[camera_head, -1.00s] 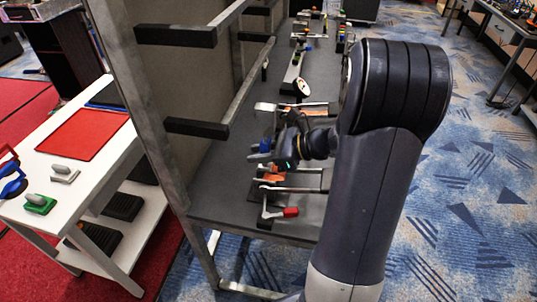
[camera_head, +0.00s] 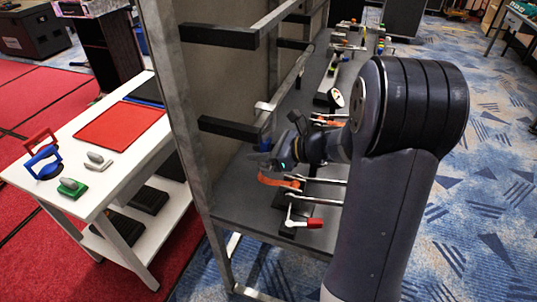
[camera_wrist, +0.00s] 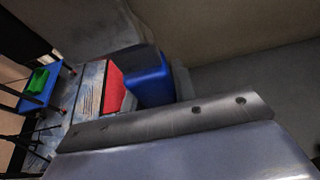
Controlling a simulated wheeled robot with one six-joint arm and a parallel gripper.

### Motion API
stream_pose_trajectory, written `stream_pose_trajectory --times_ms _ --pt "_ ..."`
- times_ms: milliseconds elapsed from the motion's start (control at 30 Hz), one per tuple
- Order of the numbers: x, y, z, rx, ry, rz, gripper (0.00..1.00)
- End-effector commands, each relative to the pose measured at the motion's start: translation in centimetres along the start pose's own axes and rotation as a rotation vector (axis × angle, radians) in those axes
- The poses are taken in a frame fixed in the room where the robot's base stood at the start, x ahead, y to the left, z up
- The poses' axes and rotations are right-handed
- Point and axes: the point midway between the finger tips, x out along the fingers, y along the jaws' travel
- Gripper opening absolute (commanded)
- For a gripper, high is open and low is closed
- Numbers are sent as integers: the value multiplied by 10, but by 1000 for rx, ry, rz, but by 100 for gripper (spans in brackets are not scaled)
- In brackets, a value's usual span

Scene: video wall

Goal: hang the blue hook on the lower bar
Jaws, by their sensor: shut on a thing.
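The blue hook (camera_head: 265,143) shows as a small blue patch at my gripper (camera_head: 272,161), which is shut on it. In the wrist view a blue block-like part of it (camera_wrist: 150,82) stands beyond a grey metal gripper part. The lower bar (camera_head: 282,92) runs back from its black end piece (camera_head: 228,128) on the metal frame. In the head view the hook appears just below the bar. A small pale piece shows at the bar above the blue patch. I cannot tell whether hook and bar touch.
The upper bar (camera_head: 277,17) runs above. A grey bench (camera_head: 245,205) below carries clamps, including a red-handled one (camera_head: 302,223). A white table (camera_head: 115,175) at left holds a red mat (camera_head: 120,126) and several handles. Blue patterned carpet is open at right.

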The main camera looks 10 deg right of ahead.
Motion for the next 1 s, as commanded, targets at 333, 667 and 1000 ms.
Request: stream_pose_trajectory --times_ms 333,667,1000 --pt "15 0 -15 1 -1 -1 0" --pt "18 0 -21 1 -1 -1 0" --pt "17 0 -20 1 -1 0 37"
